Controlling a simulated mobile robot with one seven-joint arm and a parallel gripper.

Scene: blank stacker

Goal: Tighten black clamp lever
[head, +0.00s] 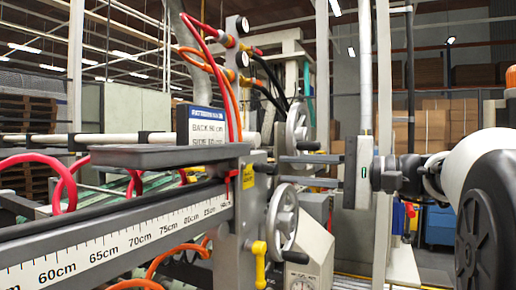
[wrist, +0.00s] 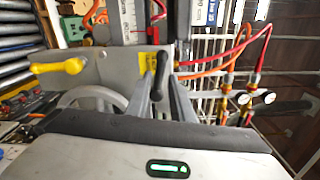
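The black clamp lever (head: 265,168) sticks out from the machine's upright plate, beside a yellow label. In the wrist view the lever (wrist: 161,72) is a dark rounded handle in line with the gap between my fingers. My gripper (head: 283,170) comes in from the right with two grey fingers pointing left, one above the other. The fingers are apart, and the lever's end lies at about the height of the gap. In the wrist view my gripper (wrist: 161,82) has a finger on each side of the lever. I cannot tell whether either finger touches it.
A handwheel (head: 299,122) is above my fingers and another handwheel (head: 282,217) is just below. A yellow handle (head: 259,262) hangs lower down; it also shows in the wrist view (wrist: 57,67). The scaled rail (head: 120,240) runs left. Red and orange hoses (head: 232,85) rise behind.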

